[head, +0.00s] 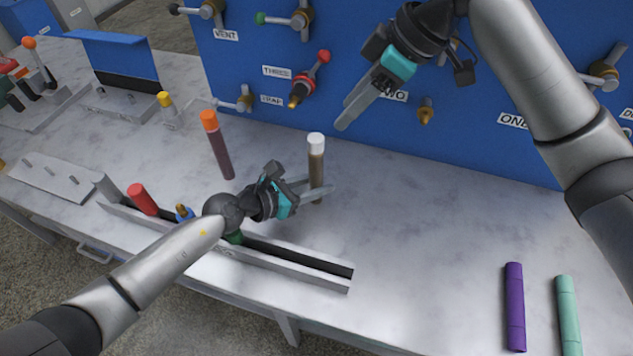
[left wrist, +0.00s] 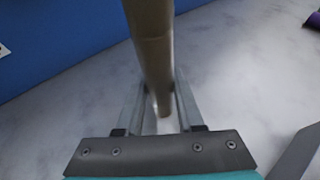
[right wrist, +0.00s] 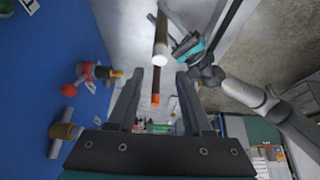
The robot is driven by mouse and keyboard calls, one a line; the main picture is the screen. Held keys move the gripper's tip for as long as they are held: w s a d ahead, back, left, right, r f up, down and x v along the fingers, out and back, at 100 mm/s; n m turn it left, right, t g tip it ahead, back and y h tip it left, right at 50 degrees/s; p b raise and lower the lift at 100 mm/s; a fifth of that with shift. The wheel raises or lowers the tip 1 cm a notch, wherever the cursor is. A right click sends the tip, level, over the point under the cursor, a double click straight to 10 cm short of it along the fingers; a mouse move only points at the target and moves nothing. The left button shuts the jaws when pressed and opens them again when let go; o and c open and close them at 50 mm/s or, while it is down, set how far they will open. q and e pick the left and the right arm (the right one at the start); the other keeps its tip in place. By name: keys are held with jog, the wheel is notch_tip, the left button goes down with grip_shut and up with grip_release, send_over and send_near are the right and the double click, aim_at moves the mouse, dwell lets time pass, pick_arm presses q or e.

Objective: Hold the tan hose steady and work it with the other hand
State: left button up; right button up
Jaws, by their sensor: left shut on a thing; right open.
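The tan hose (head: 316,165) has a white end on top and is upright near the middle of the table in the head view. My left gripper (head: 318,191) is shut on its lower part. In the left wrist view the tan hose (left wrist: 151,50) passes between the fingers; I cannot tell whether its lower end touches the table. My right gripper (head: 352,108) is open and empty, above and right of the hose, apart from it. In the right wrist view the hose's white end (right wrist: 160,58) shows beyond the open fingers (right wrist: 158,82).
A blue panel (head: 400,135) with valves and labels stands behind. An orange-topped dark hose (head: 219,150) stands to the left. A grey rail (head: 300,272) lies in front. A purple tube (head: 515,305) and a mint tube (head: 568,315) lie at right. The table between is clear.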

aim_at(317, 139)
jog(key=shift+o, duration=0.4)
jog(key=shift+o, duration=1.3)
jog(key=shift+s+a, duration=0.1)
jog(key=shift+a, duration=0.05)
jog(key=a+f+m+h, duration=0.1)
jog(key=f+m, duration=0.1)
jog(key=f, duration=0.1)
jog(key=w+a+f+m+t+h, duration=0.1)
jog(key=a+f+m, duration=0.1)
jog(key=f, duration=0.1)
jog(key=a+f+m+t, duration=0.1)
jog(key=a+f+m, duration=0.1)
jog(key=f+m, duration=0.1)
jog(key=shift+w+h, duration=0.4)
